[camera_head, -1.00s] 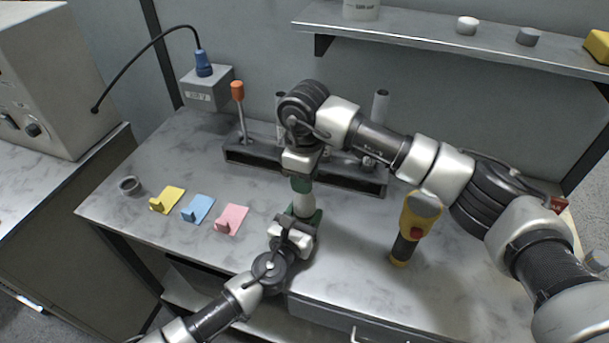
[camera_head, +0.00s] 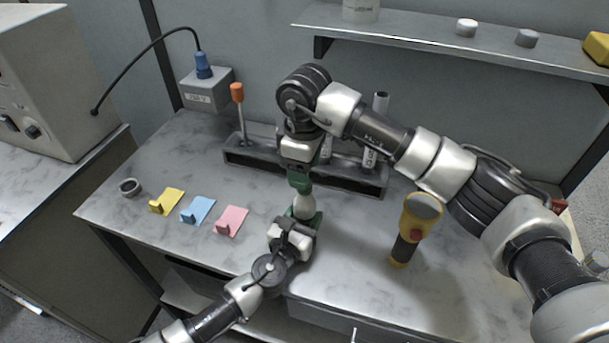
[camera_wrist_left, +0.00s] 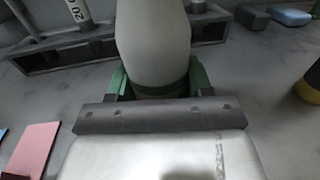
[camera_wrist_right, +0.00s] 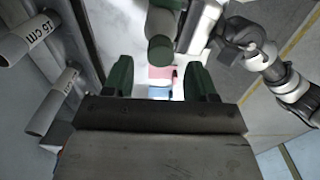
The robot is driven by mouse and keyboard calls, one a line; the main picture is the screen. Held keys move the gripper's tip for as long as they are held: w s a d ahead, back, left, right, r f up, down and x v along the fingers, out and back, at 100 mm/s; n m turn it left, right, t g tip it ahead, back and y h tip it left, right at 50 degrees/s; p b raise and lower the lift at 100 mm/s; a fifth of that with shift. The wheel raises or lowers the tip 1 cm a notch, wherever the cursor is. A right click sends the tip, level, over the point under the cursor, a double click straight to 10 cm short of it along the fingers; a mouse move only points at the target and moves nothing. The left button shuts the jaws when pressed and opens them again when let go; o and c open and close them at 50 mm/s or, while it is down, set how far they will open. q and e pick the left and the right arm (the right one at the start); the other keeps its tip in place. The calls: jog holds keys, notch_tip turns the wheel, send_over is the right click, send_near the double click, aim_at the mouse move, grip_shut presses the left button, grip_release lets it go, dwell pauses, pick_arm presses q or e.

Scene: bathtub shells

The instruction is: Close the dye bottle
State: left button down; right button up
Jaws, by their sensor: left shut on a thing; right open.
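A pale bottle (camera_head: 304,206) stands roughly upright in my left gripper (camera_head: 304,217), whose green fingers are shut on its lower body. The left wrist view shows the bottle (camera_wrist_left: 152,45) between these fingers (camera_wrist_left: 157,82); its top is out of frame. My right gripper (camera_head: 299,183) is above the bottle, pointing down. In the right wrist view its green fingers (camera_wrist_right: 160,80) are apart with a gap between them. A dark green round end (camera_wrist_right: 160,50), apparently the bottle's cap, shows just beyond that gap. How the cap sits on the bottle is hard to tell.
A grey rack (camera_head: 350,182) with tubes and an orange-handled tool (camera_head: 238,92) stands behind. A yellow-black device (camera_head: 411,232) stands right. A shelf (camera_head: 430,40) runs above.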

jog(key=shift+r, duration=0.75)
jog(key=shift+c, duration=0.4)
